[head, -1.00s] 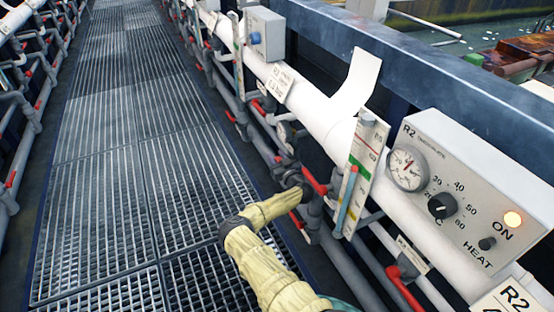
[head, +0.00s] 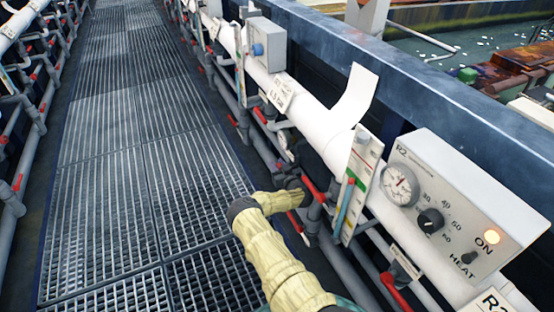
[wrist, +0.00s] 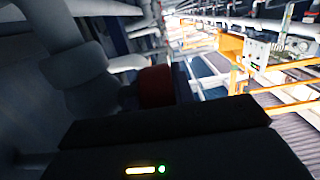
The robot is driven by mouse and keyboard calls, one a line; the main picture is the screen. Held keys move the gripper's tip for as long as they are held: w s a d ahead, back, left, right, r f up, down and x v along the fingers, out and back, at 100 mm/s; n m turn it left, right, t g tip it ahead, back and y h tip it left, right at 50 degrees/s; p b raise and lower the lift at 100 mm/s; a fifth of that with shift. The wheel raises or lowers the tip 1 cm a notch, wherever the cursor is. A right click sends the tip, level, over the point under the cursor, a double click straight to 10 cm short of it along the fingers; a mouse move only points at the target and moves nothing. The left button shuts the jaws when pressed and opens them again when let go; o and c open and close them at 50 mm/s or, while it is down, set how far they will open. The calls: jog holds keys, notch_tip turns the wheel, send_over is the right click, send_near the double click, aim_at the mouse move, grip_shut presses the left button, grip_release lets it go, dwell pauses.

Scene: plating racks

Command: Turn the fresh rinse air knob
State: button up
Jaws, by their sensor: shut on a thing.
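My gripper (head: 292,183) is a dark shape at the end of my yellow-sleeved arm, low among the pipes on the right of the walkway. In the wrist view, its dark body (wrist: 165,128) fills the bottom, and a dark red knob (wrist: 157,85) stands right at its front edge. The gripper is shut on this red knob. The fingertips and any label on the knob are hidden or too dark to read. A red valve handle (head: 314,188) shows just right of the gripper in the head view.
A grey R2 heater box (head: 460,205) with a gauge, dial and lit lamp stands at right. A flow-meter plate (head: 360,188) is beside the gripper. A white pipe (head: 310,120) runs above it. The grated walkway (head: 130,170) at left is clear.

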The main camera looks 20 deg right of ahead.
jog(key=shift+s+d+r+h+p, duration=0.15)
jog(key=shift+d+p, duration=0.1)
jog(key=shift+p, duration=0.3)
jog(key=shift+s+d+f+h+p, duration=0.15)
jog(key=shift+d+p, duration=0.1)
jog(key=shift+p, duration=0.25)
jog(key=shift+w+a+r, duration=0.1)
jog(key=shift+w+a, duration=0.05)
jog(key=shift+w, duration=0.05)
jog(key=shift+w+r, duration=0.1)
jog(key=o, duration=0.7)
jog(key=shift+a+r, duration=0.1)
jog(key=shift+r, duration=0.1)
jog(key=shift+a, duration=0.2)
jog(key=s+r+p, duration=0.1)
jog(key=s+p, duration=0.2)
jog(key=s, duration=0.8)
jog(key=shift+s+d+r+p, duration=0.2)
jog(key=shift+s+p, duration=0.2)
